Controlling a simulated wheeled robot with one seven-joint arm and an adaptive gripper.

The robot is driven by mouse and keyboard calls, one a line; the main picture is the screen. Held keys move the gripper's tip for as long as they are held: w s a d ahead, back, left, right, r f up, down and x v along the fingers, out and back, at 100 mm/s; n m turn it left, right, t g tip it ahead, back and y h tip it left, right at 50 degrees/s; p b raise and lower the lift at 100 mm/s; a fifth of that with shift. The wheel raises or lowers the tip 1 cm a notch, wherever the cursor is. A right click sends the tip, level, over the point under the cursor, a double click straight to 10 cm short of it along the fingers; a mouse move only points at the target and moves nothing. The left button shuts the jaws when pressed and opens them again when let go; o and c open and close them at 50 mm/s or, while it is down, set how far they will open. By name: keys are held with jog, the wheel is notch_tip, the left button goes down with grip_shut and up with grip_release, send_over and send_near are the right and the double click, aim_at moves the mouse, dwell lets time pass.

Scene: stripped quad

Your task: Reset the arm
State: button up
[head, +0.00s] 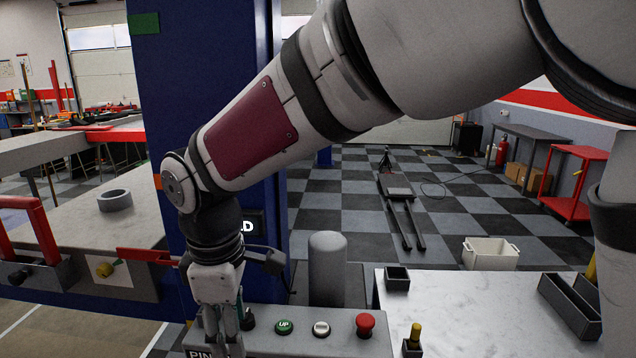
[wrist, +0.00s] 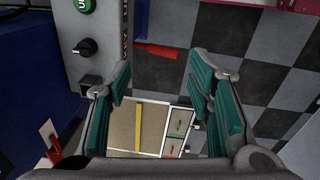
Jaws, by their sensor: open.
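My arm reaches in from the upper right of the head view and bends down at the left. My gripper (head: 222,335) hangs pointing down in front of the left end of a grey control box (head: 300,345). In the wrist view my gripper (wrist: 160,78) has its two teal-padded fingers wide apart, with nothing between them. The box carries a green UP button (head: 284,327), a white button (head: 321,328) and a red mushroom button (head: 365,324). A black knob (wrist: 85,47) on the box shows left of the fingers. The fingertips partly hide the box's left end.
A blue post (head: 215,60) stands close behind my arm. A red lever (head: 148,256) is just left of my gripper. A grey cylinder (head: 327,268) stands behind the box. A white-topped table (head: 465,300) with small black holders is at the right.

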jog(key=s+d+r+m+t, duration=0.1)
jog(key=d+r+m, duration=0.3)
jog(key=d, duration=0.5)
jog(key=s+d+r+m+t, duration=0.1)
jog(key=d+r+m, duration=0.35)
jog(key=d, duration=0.45)
jog(key=s+d+m+t, duration=0.2)
jog(key=s+d+m, duration=0.8)
jog(key=d, duration=0.3)
jog(key=shift+d+t, duration=0.3)
jog(key=shift+d, duration=0.05)
